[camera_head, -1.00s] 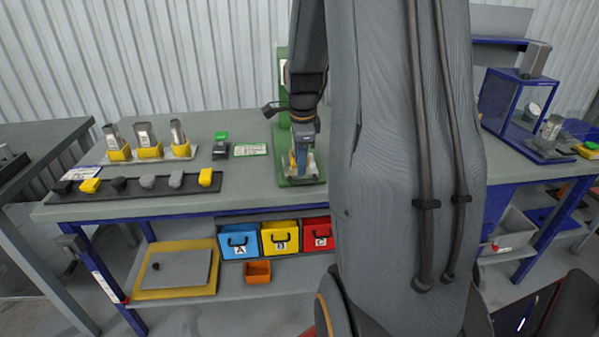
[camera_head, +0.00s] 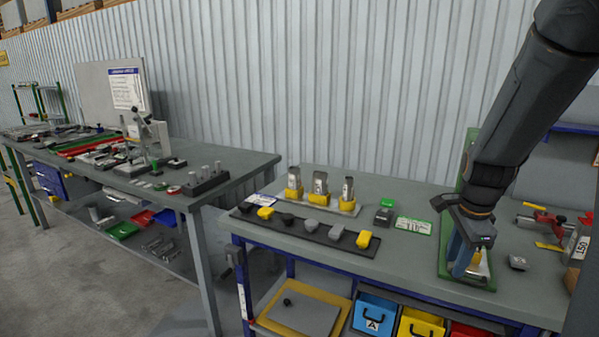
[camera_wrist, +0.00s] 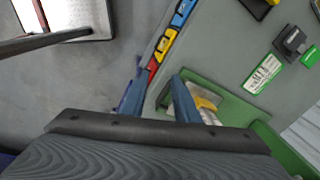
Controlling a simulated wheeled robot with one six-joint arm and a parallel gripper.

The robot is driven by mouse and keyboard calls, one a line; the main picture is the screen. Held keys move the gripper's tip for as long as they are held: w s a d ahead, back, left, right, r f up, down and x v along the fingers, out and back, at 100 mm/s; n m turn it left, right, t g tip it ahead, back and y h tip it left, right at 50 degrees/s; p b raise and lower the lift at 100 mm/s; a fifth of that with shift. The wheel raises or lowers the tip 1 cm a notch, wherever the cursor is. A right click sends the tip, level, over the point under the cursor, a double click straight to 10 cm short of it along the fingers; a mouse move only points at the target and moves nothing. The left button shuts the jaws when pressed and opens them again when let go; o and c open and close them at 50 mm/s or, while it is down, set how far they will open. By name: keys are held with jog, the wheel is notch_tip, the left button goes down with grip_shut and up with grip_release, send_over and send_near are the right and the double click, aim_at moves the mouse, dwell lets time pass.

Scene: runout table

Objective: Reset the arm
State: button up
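My arm comes down from the upper right of the head view. My gripper (camera_head: 460,256) points down in front of the green fixture (camera_head: 468,281) at the right part of the runout table (camera_head: 420,262). Whether the fingers touch the fixture cannot be told.
A dark strip (camera_head: 285,229) with several grey and yellow pieces lies left of the fixture. Behind it stand metal parts in yellow holders (camera_head: 320,195). A green-edged card (camera_head: 413,225) lies nearby. Blue (camera_head: 374,316) and yellow bins (camera_head: 421,324) sit below. Another workbench (camera_head: 240,165) stands left.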

jog(key=s+a+f+n, duration=0.1)
jog(key=s+a+n, duration=0.5)
jog(key=a+n, duration=0.4)
jog(key=s+a+f+n, duration=0.1)
jog(key=s+a+n, duration=0.5)
jog(key=a+n, duration=0.3)
jog(key=shift+s+a+n+y, duration=0.15)
jog(key=shift+a+n+y, duration=0.25)
jog(key=shift+a, duration=0.15)
